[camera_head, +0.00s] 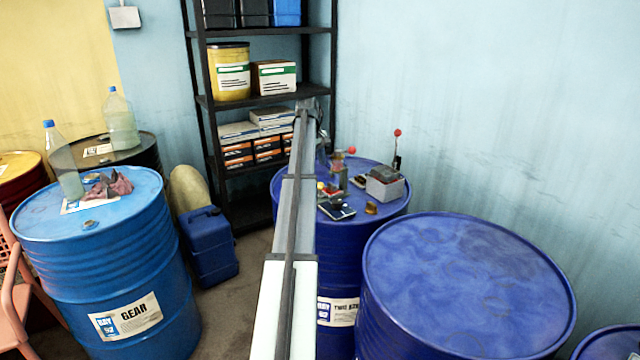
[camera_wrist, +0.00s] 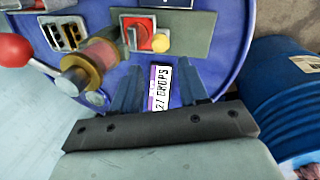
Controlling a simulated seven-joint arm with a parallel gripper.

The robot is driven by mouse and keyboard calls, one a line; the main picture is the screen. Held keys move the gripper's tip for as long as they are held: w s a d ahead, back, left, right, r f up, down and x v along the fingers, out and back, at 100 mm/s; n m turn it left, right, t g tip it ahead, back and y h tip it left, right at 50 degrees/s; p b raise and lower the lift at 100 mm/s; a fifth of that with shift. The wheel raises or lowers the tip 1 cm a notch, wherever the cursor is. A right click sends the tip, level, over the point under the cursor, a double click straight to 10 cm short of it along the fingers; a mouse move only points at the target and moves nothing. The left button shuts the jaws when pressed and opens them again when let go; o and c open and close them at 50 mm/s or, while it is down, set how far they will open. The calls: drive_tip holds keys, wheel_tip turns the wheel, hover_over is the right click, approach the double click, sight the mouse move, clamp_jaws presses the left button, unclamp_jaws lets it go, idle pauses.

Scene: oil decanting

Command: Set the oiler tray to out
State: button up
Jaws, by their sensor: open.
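My gripper (camera_wrist: 159,68) is open in the wrist view, its two blue-grey fingers apart over the blue drum top. Nothing shows held between them. A white "21 DROPS" label (camera_wrist: 161,88) shows between the fingers. Beyond the fingertips is a green-grey plate (camera_wrist: 192,32) with a red block (camera_wrist: 138,34) and a yellow knob (camera_wrist: 160,43). To the left are a brass-and-red cylinder (camera_wrist: 90,65) and a red ball knob (camera_wrist: 14,49). A dark slotted piece (camera_wrist: 65,33) lies at upper left. I cannot tell which part is the oiler tray. My arm partly hides this area in the head view.
In the head view, small devices, including a grey box (camera_head: 385,189) and a dark flat tray-like item (camera_head: 337,211), crowd the middle blue drum (camera_head: 330,258). A bare-topped drum (camera_head: 470,265) stands right. The left drum (camera_head: 110,280) carries a bottle and cloth. Shelving (camera_head: 265,102) stands behind.

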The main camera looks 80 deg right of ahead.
sight(320, 183)
drive_tip(key=f, duration=0.3)
drive_tip(key=d+f, duration=0.1)
drive_tip(key=f, duration=0.2)
drive_tip(key=s+f, duration=0.1)
drive_tip(key=f, duration=0.2)
drive_tip(key=shift+d+f, duration=0.1)
drive_tip(key=shift+d, duration=0.15)
clamp_jaws()
